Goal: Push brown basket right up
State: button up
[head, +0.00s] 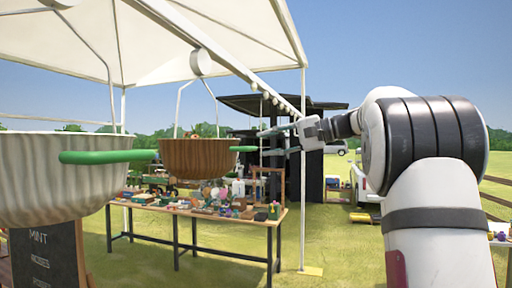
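The brown basket (198,158) hangs from white rods under the canopy, in the middle left of the head view. It is a round bowl with a wood-like grain and a green handle (243,149) on its right side. My gripper (265,142) comes in from the right, with its fingers apart and pointing left, close to that handle. Nothing shows between the fingers. I cannot tell whether a finger touches the handle. A larger whitish basket (55,180) with a green handle (108,156) hangs nearer, at the left edge.
A long table (190,209) with many small goods stands below and behind the baskets. A dark chalkboard (45,255) is at the lower left. A white canopy pole (303,200) stands beyond my gripper. Open grass (345,255) lies right of the table.

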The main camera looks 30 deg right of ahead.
jog(key=v, duration=0.6)
jog(key=shift+s+d, duration=0.1)
dwell(0.3)
jog(key=s+a+f+n+g+h+b, duration=0.1)
jog(key=a+f+g+h, duration=0.1)
jog(key=a+f, duration=0.6)
jog(key=s+a+f+n+g+h+b, duration=0.1)
jog(key=s+a+f+g, duration=0.2)
jog(key=a, duration=0.9)
jog(key=s+a+f+n+h+b, duration=0.1)
jog(key=s+a+f+n+h, duration=0.2)
jog(key=s+f, duration=0.5)
jog(key=s+a+f+n+g+h, duration=0.1)
jog(key=s+a+f+n+h, duration=0.2)
jog(key=s+f, duration=0.5)
notch_tip(320, 180, down, 7)
jog(key=shift+a+r+n+g+h+b, duration=0.15)
jog(key=shift+a+n+g+h+b, duration=0.2)
jog(key=shift+a+n, duration=0.65)
jog(key=shift+d, duration=0.15)
